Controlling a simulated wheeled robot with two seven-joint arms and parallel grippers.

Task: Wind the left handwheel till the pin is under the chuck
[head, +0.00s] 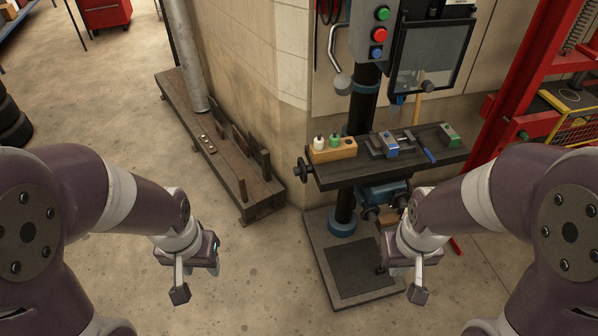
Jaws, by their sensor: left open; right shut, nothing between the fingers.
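The left handwheel (305,171) is a small dark wheel at the left end of the drill press's dark work table (345,177). On the table, a grey vise or slide with a blue block (390,144) sits right of centre. I cannot make out the pin or the chuck; a dark-framed clear guard (430,58) hangs above the table. My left gripper (196,275) is open and empty, low and well left of the handwheel. My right gripper (418,288) is shut and empty, low in front of the press base. Neither touches the handwheel.
A wooden block with small bottles (333,150) stands on the table near the handwheel; a green block (448,134) is at the far right. A dark low bench (222,160) lines the wall at left. Red equipment (520,100) stands right. The floor between the bench and my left arm is clear.

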